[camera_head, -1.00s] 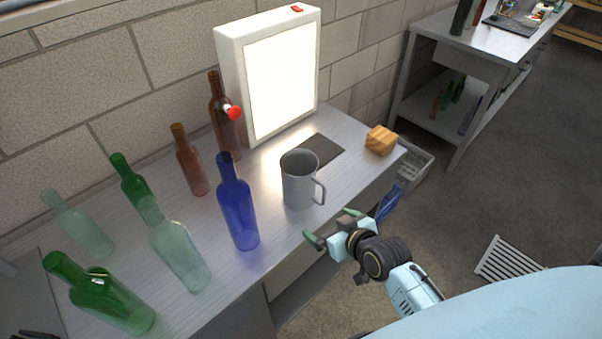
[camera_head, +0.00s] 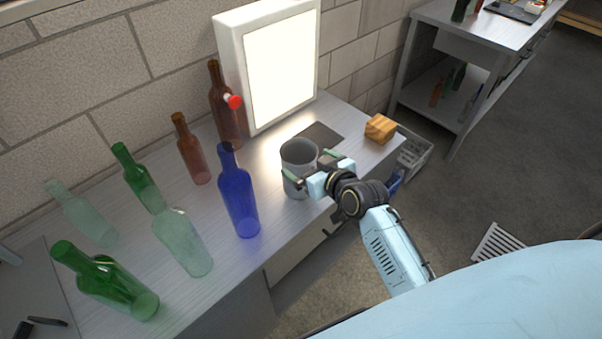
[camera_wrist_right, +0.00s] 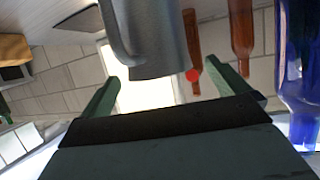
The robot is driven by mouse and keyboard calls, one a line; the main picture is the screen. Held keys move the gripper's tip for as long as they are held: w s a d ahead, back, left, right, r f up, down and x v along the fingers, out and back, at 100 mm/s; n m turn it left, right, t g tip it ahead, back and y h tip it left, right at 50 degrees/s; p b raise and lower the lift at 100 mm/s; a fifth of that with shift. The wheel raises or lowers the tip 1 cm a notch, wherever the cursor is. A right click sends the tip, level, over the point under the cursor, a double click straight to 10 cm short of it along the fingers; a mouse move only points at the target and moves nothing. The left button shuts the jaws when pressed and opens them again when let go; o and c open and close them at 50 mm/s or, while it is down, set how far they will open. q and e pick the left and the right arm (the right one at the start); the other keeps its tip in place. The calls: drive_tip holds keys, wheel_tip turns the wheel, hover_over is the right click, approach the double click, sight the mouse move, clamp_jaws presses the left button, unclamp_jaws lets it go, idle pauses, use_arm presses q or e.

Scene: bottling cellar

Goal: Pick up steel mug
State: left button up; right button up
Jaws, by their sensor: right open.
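The grey steel mug (camera_head: 299,153) stands upright on the metal counter, near its front edge, in the head view. My right gripper (camera_head: 311,168) is open at the mug's near side, with one finger towards each side of it. The gripper hides the mug's handle and part of its lower body there. In the right wrist view the mug (camera_wrist_right: 158,38) lies ahead of and between the two spread green fingers (camera_wrist_right: 165,85), with its handle on the left. Whether a finger touches it I cannot tell. My left gripper is not in view.
A blue bottle (camera_head: 238,195) stands left of the mug, with several green, clear and brown bottles beyond. A dark mat (camera_head: 322,138) lies behind the mug. A wooden block (camera_head: 380,128) sits to the right. A lit panel (camera_head: 280,70) stands at the wall.

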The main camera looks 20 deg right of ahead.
drive_tip(key=shift+f+x, duration=0.25)
drive_tip(key=shift+x, duration=2.1)
drive_tip(key=shift+s+d, duration=0.15)
drive_tip(key=shift+d, duration=0.05)
drive_tip(key=shift+c, duration=0.4)
drive_tip(key=shift+r, duration=0.1)
drive_tip(key=c, duration=1.4)
